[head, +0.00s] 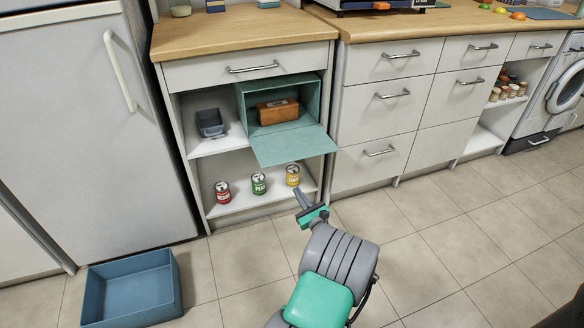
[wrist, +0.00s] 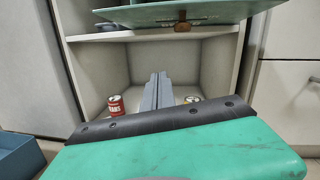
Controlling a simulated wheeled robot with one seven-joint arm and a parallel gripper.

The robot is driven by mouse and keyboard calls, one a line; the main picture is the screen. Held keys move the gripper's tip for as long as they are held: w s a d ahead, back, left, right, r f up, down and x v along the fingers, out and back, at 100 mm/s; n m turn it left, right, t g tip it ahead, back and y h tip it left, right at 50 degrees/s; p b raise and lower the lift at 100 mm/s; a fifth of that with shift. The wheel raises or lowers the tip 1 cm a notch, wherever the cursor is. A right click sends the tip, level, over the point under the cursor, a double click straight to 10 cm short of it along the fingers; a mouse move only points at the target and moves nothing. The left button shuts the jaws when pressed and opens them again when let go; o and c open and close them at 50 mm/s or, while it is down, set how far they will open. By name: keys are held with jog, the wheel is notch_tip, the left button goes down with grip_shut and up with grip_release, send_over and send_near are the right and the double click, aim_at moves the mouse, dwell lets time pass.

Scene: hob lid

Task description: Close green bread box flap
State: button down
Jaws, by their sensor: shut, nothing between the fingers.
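The green bread box (head: 315,98) stands on the upper shelf of the open cabinet, with a brown loaf-like block (head: 277,111) inside. Its flap (head: 292,146) is open, hanging forward past the shelf edge and sloping slightly down. In the wrist view the flap's underside (wrist: 190,12) crosses the top, with a small brown piece at its middle. My gripper (head: 300,195) is shut and empty, below and in front of the flap, apart from it. Its fingers (wrist: 157,90) point toward the lower shelf in the wrist view.
Red (head: 222,192), green (head: 259,184) and yellow (head: 293,175) cans stand on the lower shelf. A grey tin (head: 210,124) sits left of the bread box. A blue bin (head: 132,290) is on the floor at left, by the fridge (head: 80,140). Drawers (head: 385,110) stand right; floor around my arm is clear.

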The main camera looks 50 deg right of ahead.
jog(key=s+m+h, duration=0.3)
jog(key=s+m, duration=0.1)
jog(key=w+d+r+b, duration=0.4)
jog(key=w+d+r, duration=0.1)
jog(key=w, duration=0.3)
jog(key=shift+w+d+r+b, duration=0.2)
jog(key=shift+d+b, duration=0.15)
jog(key=shift+d, duration=0.1)
jog(key=shift+r, duration=0.1)
